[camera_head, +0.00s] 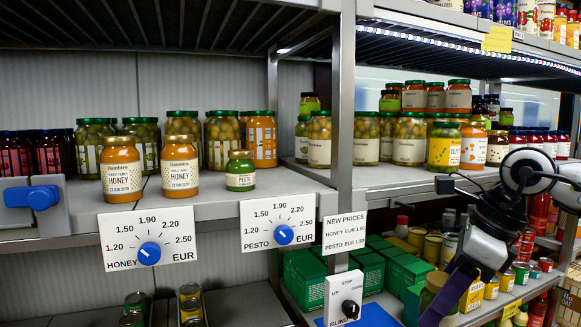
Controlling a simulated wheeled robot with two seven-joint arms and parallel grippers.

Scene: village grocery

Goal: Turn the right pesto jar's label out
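My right gripper (450,291) hangs low at the right, far from the pesto jar, in front of the lower shelf. My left gripper is out of view.
Honey jars (121,168) (180,166) stand left of the pesto jar, with taller olive jars (222,140) behind. Dial cards for honey (122,239) and pesto (260,237) hang below the shelf edge. A grey post (346,110) divides the bays. Bare shelf lies right of the pesto jar.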

